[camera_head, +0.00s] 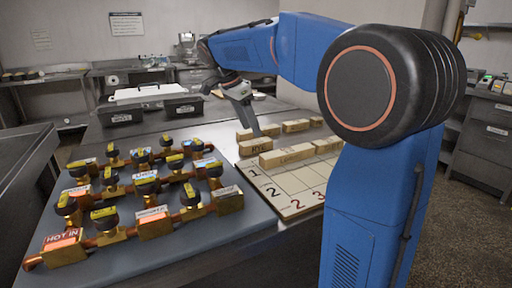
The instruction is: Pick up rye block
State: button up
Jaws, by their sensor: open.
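Several wooden blocks lie on a pale board (285,184) marked with a grid and numbers. The front left block (255,147) carries dark letters that seem to read RYE, so I take it as the rye block. My gripper (254,127) points down over this block. Its grey fingers are open and their tips are near the block's top. I cannot tell whether they touch or straddle it. My blue arm covers the right part of the board.
Other blocks lie close by: a long one (286,156) in front and one (296,126) behind. A panel of brass valves and pipes (155,210) fills the left front. Dark bins (121,116) stand behind. The numbered front squares are clear.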

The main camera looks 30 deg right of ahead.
aim_at(256, 141)
jog(key=shift+x, duration=2.65)
jog(key=shift+a+f, duration=0.1)
jog(key=shift+a, duration=0.1)
jog(key=c, duration=1.2)
